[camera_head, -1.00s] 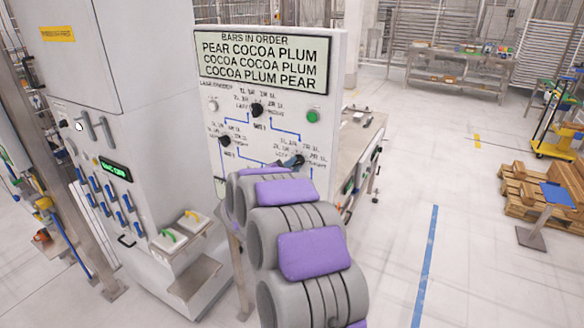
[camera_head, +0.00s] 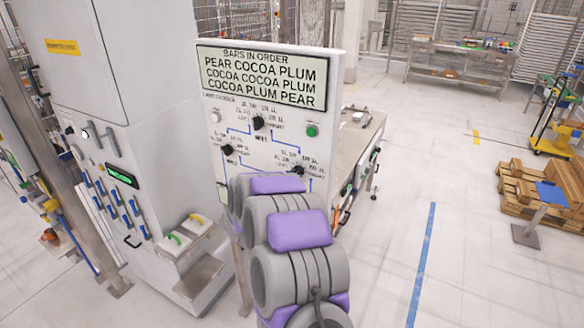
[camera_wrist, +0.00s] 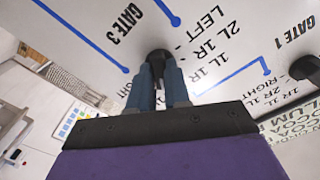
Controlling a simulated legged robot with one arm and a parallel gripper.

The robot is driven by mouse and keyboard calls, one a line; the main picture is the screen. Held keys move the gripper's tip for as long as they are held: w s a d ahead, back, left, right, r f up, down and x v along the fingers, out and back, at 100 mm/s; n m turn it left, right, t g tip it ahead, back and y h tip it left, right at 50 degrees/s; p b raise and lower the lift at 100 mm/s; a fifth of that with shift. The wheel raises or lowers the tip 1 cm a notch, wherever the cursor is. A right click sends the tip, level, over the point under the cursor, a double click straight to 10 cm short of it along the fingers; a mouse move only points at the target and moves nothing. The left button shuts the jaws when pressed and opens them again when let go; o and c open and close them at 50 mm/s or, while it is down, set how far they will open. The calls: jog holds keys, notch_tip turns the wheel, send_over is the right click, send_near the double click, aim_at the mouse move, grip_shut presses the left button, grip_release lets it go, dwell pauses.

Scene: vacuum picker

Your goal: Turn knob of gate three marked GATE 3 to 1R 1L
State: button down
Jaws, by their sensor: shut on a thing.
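The white panel (camera_head: 215,175) bears a dark knob near its lower right (camera_head: 297,170), below and right of the GATE 1 knob (camera_head: 259,123). In the wrist view the black GATE 3 knob (camera_wrist: 157,54) sits beside the GATE 3 lettering, with LEFT and 2L 1R marks on its other side. My gripper (camera_wrist: 158,70) has its two blue-grey fingers shut on this knob, one on each side. The knob's pointer is hidden by the fingers, so its setting cannot be read. In the head view my arm hides most of the gripper.
The GATE 1 knob also shows in the wrist view (camera_wrist: 303,68). Another knob (camera_head: 227,150) is at the panel's left, with a green button (camera_head: 312,131) at the right. A tall grey cabinet (camera_head: 165,110) stands left. Open floor (camera_head: 470,220) lies right.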

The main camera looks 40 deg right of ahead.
jog(key=shift+n+p, duration=1.3)
jog(key=shift+p, duration=0.45)
jog(key=shift+f, duration=0.1)
jog(key=c, duration=1.1)
grip_release()
jog(key=v, duration=1.7)
jog(key=shift+a, duration=0.25)
